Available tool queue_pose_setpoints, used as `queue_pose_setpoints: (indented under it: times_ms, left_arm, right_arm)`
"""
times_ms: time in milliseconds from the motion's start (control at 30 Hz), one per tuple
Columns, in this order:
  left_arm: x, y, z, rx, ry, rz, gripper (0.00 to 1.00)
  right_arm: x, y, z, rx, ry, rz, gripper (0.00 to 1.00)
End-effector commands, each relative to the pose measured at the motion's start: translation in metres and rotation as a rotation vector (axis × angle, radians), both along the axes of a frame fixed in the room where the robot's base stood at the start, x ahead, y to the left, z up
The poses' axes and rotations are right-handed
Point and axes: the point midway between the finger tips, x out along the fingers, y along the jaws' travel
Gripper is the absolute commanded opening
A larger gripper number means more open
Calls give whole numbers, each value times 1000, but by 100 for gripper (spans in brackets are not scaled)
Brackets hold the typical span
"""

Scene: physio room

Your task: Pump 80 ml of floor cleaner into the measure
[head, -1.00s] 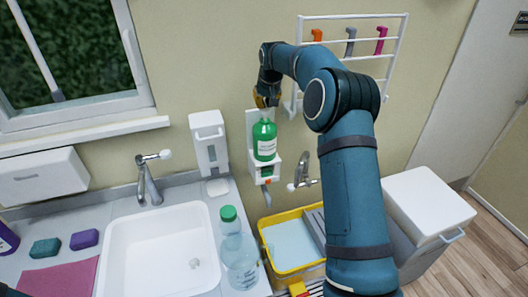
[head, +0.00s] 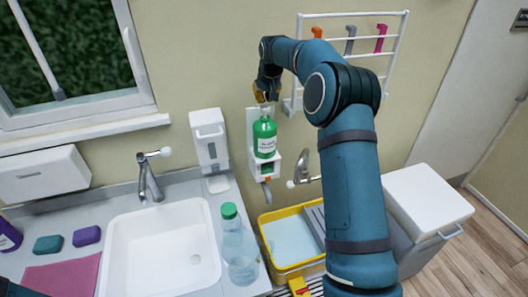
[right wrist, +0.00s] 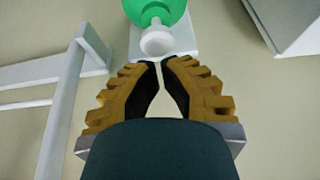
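A green bottle (head: 264,138) with a pale label stands upright in a white wall dispenser (head: 257,170). My right gripper (head: 266,97) is just above the bottle's top. In the right wrist view the gripper's fingertips (right wrist: 160,62) are together with nothing seen between them, close to the white round top (right wrist: 157,40) of the green bottle. I cannot tell whether they touch it. A clear measure (head: 243,270) stands on the counter right of the sink, partly overlapping a clear bottle with a green cap (head: 230,211). Its contents are hard to make out. My left gripper is out of view.
A white sink (head: 160,250) lies left of the measure. A yellow bucket (head: 282,270) stands right of it, below a wall tap (head: 300,170). A soap dispenser (head: 209,140) and a white rack (head: 350,15) flank the bottle. Sponges (head: 87,235) lie far left.

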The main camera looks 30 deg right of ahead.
Motion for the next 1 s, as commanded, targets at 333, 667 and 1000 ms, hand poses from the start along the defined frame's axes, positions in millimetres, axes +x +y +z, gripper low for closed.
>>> queue_pose_setpoints:
  times_ms: [333,667,1000]
  left_arm:
    - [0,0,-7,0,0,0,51]
    - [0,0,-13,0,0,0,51]
    - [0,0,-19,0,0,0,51]
  right_arm:
    - [0,0,-12,0,1,0,0]
    - [0,0,-22,0,1,0,0]
    - [0,0,-34,0,2,0,0]
